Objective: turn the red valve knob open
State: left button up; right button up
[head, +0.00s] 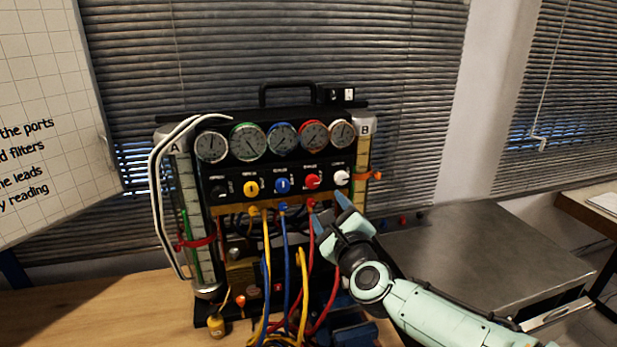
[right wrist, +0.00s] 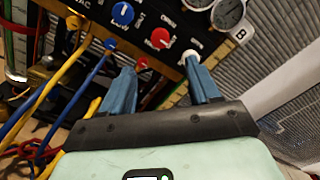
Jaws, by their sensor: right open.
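The red valve knob (head: 312,181) is on the black front panel of the gauge rig (head: 262,190), between the blue knob (head: 283,185) and the white knob (head: 341,177). It also shows in the right wrist view (right wrist: 160,39), beyond the gap between my fingertips. My right gripper (head: 331,210) is open and empty, below and slightly right of the red knob, with blue fingers pointing up at the panel. In the right wrist view its fingers (right wrist: 160,75) stand apart, and one tip overlaps the white knob; I cannot tell whether it touches. My left gripper is not in view.
Yellow, blue and red hoses (head: 286,268) hang from ports under the knobs, close to my right gripper. Several round gauges (head: 283,138) sit above. Clear tubes stand at both sides. A grey metal surface (head: 480,250) lies to the right.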

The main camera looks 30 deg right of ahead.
aim_at(314, 183)
jog(key=p+x, duration=0.2)
jog(key=x, duration=1)
jog(key=shift+w+r, duration=0.1)
jog(key=shift+w, duration=0.25)
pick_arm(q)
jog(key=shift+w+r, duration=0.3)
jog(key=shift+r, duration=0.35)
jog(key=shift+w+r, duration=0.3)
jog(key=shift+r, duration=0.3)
pick_arm(e)
jog(key=shift+s, duration=0.1)
jog(key=shift+c, duration=0.2)
jog(key=c, duration=1)
